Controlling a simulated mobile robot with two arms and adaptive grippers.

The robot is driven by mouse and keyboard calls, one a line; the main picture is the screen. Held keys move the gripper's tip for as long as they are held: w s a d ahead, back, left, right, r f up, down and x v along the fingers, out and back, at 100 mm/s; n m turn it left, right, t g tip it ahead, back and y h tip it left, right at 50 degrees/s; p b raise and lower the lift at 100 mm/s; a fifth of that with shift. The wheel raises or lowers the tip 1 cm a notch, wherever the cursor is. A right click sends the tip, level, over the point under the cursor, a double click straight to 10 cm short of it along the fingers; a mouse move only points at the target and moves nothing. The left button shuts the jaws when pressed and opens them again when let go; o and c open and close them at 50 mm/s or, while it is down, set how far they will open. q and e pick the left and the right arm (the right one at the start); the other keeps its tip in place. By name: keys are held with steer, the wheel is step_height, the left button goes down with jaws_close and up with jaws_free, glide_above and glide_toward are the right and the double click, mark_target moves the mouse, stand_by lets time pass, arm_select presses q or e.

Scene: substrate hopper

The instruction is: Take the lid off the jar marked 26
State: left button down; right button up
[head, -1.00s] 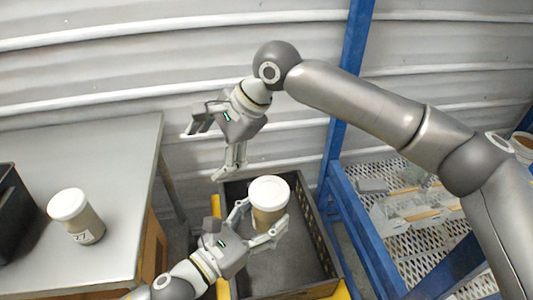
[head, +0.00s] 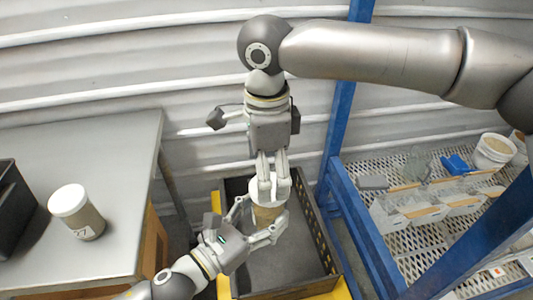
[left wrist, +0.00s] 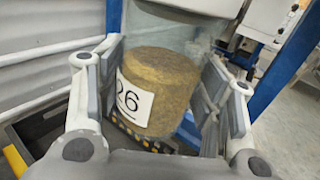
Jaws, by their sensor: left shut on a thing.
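The jar marked 26 (head: 267,214) is upright over a dark crate, with its white lid (head: 297,186) on top. In the left wrist view the jar (left wrist: 170,85) is clear with brown contents and a "26" label. My left gripper (head: 256,222) is shut on the jar's body from the front; its fingers (left wrist: 157,100) stand on both sides of the jar. My right gripper (head: 272,188) points straight down at the lid, its fingertips at the lid's top and partly hiding it. I cannot tell whether they grip it.
Another white-lidded jar (head: 77,212), its label seemingly 27, stands on the grey table (head: 110,160) at left beside a black bin (head: 12,212). The dark crate (head: 325,240) is below the held jar. A blue-framed rack (head: 372,235) with bins and a bucket (head: 494,151) is at right.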

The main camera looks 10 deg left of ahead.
mark_target(269, 208)
steer(key=shift+f, duration=1.85)
